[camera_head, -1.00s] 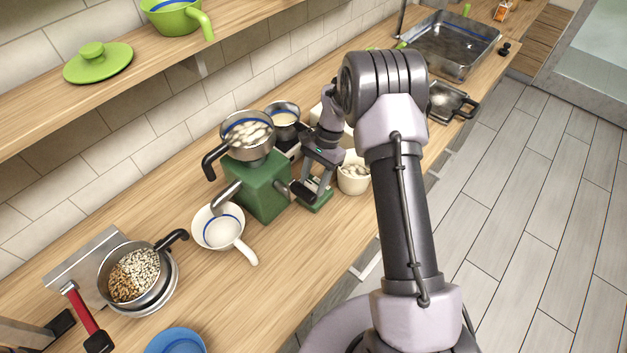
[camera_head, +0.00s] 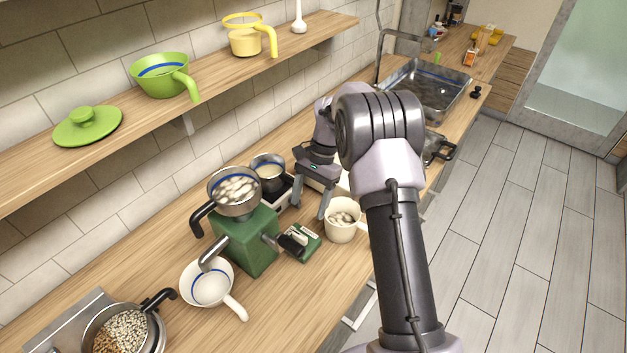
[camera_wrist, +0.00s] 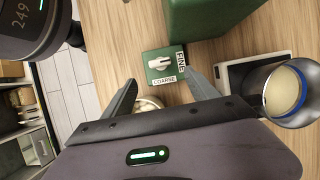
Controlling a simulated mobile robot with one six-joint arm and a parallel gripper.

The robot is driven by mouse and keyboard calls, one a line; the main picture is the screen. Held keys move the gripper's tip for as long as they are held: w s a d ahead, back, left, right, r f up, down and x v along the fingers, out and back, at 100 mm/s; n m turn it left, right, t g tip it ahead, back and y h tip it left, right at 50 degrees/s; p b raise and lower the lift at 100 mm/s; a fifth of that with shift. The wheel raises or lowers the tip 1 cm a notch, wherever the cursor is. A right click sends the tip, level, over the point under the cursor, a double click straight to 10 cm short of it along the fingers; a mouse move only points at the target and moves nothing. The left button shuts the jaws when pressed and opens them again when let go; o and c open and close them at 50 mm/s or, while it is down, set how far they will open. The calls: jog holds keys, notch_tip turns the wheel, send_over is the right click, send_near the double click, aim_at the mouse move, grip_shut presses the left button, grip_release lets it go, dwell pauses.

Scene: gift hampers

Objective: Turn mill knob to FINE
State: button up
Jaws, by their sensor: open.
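The green mill (camera_head: 248,240) stands on the counter with a pan of white beans (camera_head: 236,188) on top. Beside it is a small green plate (camera_wrist: 148,54) with a white knob (camera_wrist: 160,62). In the wrist view, the FINE label (camera_wrist: 181,62) is right of the knob and the COARSE label (camera_wrist: 163,80) is below it. The knob's bar lies roughly left to right, one end towards FINE; I cannot tell its exact setting. The plate also shows in the head view (camera_head: 306,250), partly behind the black handle. My gripper (camera_head: 311,207) is open and empty, above and apart from the knob.
A white cup of pale pieces (camera_head: 342,222) stands right of the plate, near the counter edge. A small pot (camera_head: 268,172) stands behind the mill. The sink (camera_head: 428,92) is farther back.

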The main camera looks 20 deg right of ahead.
jog(key=p+v, duration=0.1)
jog(key=v, duration=0.6)
jog(key=shift+r, duration=0.2)
jog(key=shift+w, duration=0.1)
